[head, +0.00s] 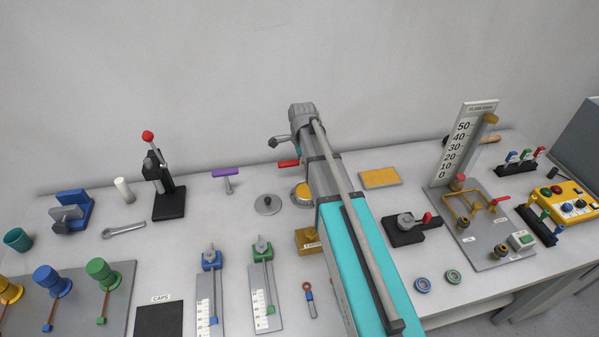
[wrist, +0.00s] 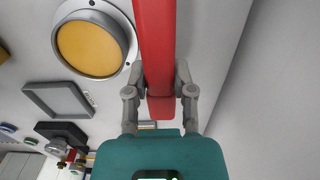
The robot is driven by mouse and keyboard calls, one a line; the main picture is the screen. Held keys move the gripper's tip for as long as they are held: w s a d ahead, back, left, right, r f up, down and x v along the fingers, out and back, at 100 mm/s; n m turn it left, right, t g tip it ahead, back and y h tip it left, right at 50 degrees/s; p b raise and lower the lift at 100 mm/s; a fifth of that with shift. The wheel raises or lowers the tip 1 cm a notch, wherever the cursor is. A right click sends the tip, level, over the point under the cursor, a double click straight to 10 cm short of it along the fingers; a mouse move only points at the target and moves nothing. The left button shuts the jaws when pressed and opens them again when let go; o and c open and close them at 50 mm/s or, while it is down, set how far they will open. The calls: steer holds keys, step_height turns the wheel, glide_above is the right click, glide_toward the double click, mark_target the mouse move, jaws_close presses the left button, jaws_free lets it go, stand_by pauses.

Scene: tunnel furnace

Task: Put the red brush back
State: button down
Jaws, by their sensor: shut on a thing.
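The red brush (wrist: 155,40) shows in the wrist view as a long red bar running up out of the picture. My gripper (wrist: 160,78) is shut on it, with one finger on each side. In the head view a short red piece of the brush (head: 289,163) sticks out to the left of my arm. My gripper's fingers are hidden there. A round metal dish with a yellow face (wrist: 92,45) lies to the left of the brush in the wrist view, and part of it (head: 300,191) shows beside my arm in the head view. The brush's far end is out of view.
A grey hollow square frame (wrist: 58,101) lies below the dish in the wrist view. A grey knobbed disc (head: 268,204) and a purple-handled tool (head: 228,175) lie left of my arm. The wall is close behind.

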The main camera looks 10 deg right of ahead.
stand_by(0.3)
steer(key=shift+w+a+f+b, duration=0.1)
steer(key=shift+w+f+b, duration=0.3)
steer(key=shift+f+b, duration=1.6)
steer(key=shift+f, duration=0.1)
steer(key=shift+c, duration=2.3)
jaws_free()
step_height(320, 180, up, 12)
steer(key=p, duration=1.2)
